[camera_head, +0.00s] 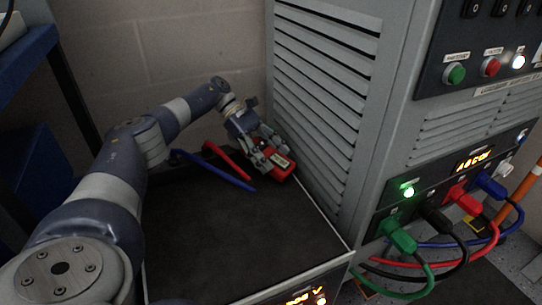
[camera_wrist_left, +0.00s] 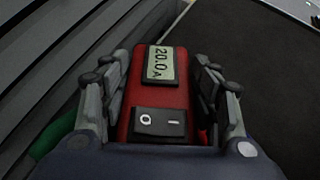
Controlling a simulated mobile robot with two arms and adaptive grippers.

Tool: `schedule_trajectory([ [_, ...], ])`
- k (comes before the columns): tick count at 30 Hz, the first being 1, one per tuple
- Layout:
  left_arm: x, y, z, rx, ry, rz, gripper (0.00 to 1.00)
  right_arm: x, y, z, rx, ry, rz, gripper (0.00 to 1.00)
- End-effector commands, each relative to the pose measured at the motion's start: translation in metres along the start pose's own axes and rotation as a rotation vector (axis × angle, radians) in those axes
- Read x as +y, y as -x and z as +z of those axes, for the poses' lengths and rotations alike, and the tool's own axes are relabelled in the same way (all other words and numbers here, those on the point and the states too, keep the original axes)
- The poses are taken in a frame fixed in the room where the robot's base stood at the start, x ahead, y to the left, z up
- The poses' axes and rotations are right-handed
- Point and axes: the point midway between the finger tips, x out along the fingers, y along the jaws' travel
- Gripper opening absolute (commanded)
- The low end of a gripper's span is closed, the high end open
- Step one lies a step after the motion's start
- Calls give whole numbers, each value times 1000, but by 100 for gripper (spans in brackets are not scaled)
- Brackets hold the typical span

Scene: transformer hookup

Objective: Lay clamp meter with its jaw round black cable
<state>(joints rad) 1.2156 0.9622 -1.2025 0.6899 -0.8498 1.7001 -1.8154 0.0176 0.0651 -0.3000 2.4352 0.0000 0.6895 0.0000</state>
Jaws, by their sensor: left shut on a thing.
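The red clamp meter (camera_head: 283,169) is near the back right corner of the dark bench top, close to the grey cabinet's side. My left gripper (camera_head: 268,152) is shut on it. I cannot tell if the meter touches the bench. In the left wrist view my left gripper's fingers (camera_wrist_left: 165,95) lie on both sides of the clamp meter (camera_wrist_left: 141,100). Its display reads 20.0 A above a black rocker switch. Its jaw is not clearly visible. The black cable (camera_head: 461,249) runs from a plug on the cabinet's lower front panel, apart from the meter. My right gripper is not in view.
Green (camera_head: 425,277), red (camera_head: 477,248) and blue plugged cables hang beside the black one. A red rod (camera_head: 228,160) and a blue rod (camera_head: 213,168) lie on the bench top (camera_head: 230,230), which is otherwise clear. The vented grey cabinet (camera_head: 325,90) bounds the bench's right side.

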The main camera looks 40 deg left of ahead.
Motion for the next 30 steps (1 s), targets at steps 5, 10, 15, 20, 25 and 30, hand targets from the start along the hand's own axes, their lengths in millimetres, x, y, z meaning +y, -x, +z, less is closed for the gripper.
schedule_trajectory([
  [5, -3, -4, -6, 9, 12, -11, 24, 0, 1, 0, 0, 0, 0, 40],
  [10, -3, -4, -6, 9, 12, -11, 80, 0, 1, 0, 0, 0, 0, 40],
  [15, -2, -4, -5, 7, 10, -9, 80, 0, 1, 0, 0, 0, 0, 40],
  [20, -2, -3, -4, 7, 9, -8, 80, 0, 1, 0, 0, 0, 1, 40],
  [25, -2, 9, 11, 6, 5, -5, 80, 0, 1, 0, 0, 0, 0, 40],
  [30, -1, 29, 39, 6, 3, -5, 80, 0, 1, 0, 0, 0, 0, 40],
])
